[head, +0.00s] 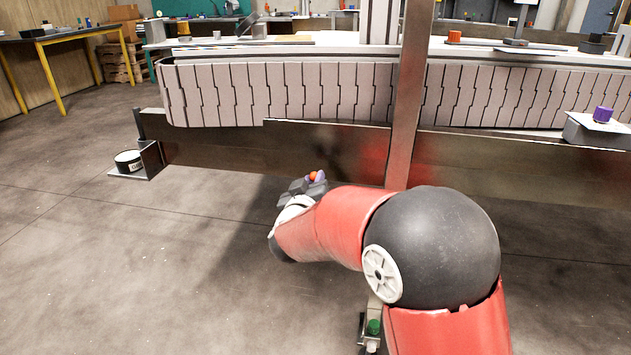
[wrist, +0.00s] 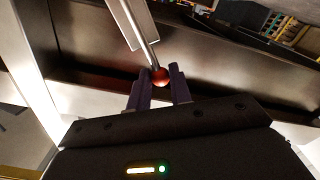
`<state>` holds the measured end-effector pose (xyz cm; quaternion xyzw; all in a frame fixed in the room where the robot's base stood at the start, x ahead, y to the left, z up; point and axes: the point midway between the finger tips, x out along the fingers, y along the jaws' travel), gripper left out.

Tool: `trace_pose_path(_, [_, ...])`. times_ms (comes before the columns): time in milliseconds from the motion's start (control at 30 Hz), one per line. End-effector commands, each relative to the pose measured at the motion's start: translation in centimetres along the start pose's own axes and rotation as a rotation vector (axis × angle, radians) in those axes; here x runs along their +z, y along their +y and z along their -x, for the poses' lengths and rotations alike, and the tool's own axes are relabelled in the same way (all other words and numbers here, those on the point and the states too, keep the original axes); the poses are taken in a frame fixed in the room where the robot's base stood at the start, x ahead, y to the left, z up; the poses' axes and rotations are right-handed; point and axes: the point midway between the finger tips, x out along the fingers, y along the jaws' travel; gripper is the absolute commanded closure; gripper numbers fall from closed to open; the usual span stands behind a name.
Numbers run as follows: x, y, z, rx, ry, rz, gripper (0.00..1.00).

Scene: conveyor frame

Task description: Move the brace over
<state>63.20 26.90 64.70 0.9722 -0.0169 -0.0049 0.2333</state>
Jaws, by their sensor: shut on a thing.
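My gripper (wrist: 160,78) has two dark purple fingers, shut on a red ball knob (wrist: 159,76) in the wrist view. The knob is at the end of a thin metal rod (wrist: 143,42). The rod runs up beside a flat silver bar (wrist: 124,22), which may be the brace; how they join is unclear. In the head view my gripper (head: 313,178) is low in front of the conveyor frame, with the orange-red knob (head: 313,175) at its fingers. The rod is not clear there. A tall metal post (head: 408,100) stands in front of the conveyor.
The conveyor's dark lower rail (head: 230,150) runs behind my gripper, below the pale slatted belt (head: 270,92). A purple knob (head: 602,115) sits on a grey block at right. The floor at left is clear.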

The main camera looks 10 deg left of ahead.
Motion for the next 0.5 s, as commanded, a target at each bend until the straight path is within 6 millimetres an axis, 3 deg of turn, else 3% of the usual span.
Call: trace_pose_path(500, [1.0,-3.7,0.0,-0.003,0.002,0.000,0.92])
